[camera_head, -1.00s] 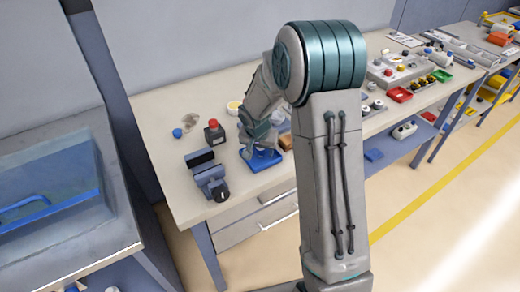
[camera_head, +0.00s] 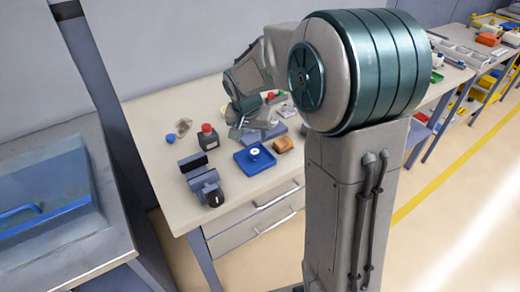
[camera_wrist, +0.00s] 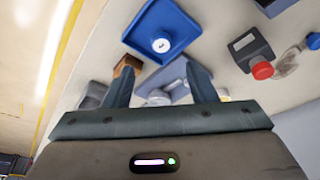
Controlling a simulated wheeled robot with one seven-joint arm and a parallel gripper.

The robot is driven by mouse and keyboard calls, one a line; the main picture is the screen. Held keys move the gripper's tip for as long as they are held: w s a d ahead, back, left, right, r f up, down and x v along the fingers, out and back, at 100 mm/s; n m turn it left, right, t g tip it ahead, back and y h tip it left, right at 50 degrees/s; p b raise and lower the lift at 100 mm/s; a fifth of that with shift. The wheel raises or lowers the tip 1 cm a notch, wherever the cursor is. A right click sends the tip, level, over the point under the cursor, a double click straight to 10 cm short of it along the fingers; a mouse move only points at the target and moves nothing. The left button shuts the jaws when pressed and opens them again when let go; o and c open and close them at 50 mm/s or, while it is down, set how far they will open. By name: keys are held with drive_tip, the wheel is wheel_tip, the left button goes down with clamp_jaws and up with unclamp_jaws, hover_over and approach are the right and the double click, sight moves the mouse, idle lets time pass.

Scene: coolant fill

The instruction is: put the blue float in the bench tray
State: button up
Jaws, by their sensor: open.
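The blue bench tray (camera_head: 242,168) lies on the bench. A small round piece with a white top (camera_head: 254,152) sits inside it; its side looks blue against the blue tray, so it seems to be the blue float. In the wrist view the tray (camera_wrist: 146,22) is at the top, with the piece (camera_wrist: 161,45) near its lower corner. My gripper (camera_wrist: 158,80) is open, its two fingers apart and clear of the tray and the piece. In the head view my gripper (camera_head: 236,131) is behind the tray, partly hidden.
A grey block (camera_wrist: 178,90) and a brown block (camera_head: 283,145) are beside the tray. A dark box with a red knob (camera_head: 208,137), a small blue round thing (camera_head: 170,139) and a dark blue vise (camera_head: 205,185) stand to the left.

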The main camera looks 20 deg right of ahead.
drive_tip(key=s+r+n, duration=0.2)
drive_tip(key=s, duration=1)
drive_tip(key=s+d+r+n+y, duration=0.1)
drive_tip(key=s+r+n, duration=0.2)
drive_tip(key=s, duration=0.9)
drive_tip(key=shift+s+d+y, duration=0.15)
drive_tip(key=shift+s+y, duration=0.15)
drive_tip(key=shift+s, duration=0.05)
